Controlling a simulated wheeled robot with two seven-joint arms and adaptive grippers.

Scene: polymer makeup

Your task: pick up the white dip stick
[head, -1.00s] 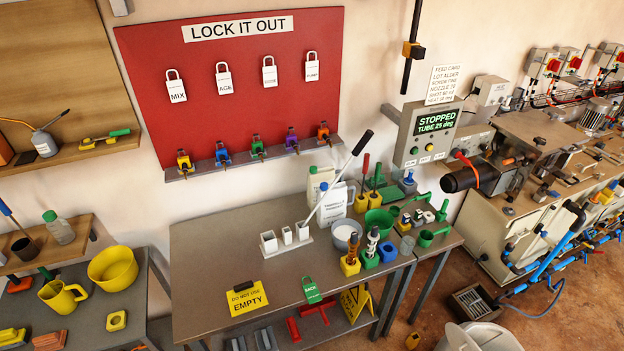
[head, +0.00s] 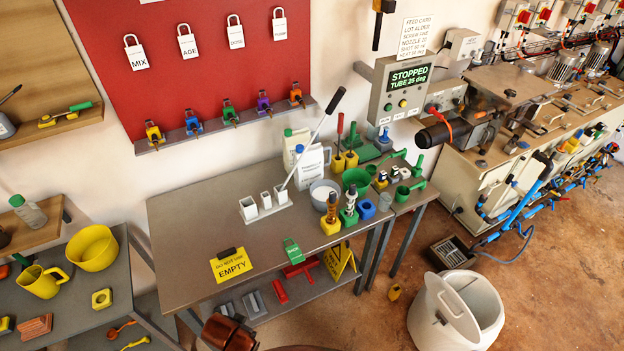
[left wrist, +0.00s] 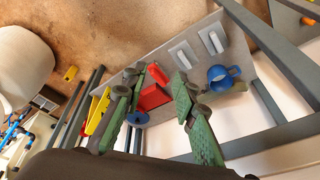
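A long pale stick (head: 309,148) with a black handle leans up to the right. Its lower end is in or behind a white holder (head: 267,208) with several square cups on the grey table (head: 190,215). I take it as the white dip stick. My left gripper (left wrist: 157,80) shows in the left wrist view with its two green fingers spread and nothing between them. Beyond them are the shelf under the table and a red block. A dark brown shape at the bottom of the head view may be part of my arm. My right gripper is not in view.
A yellow EMPTY sign (head: 231,266) lies at the table's front. The table's left part is clear. A white bin (head: 420,318) stands on the floor.

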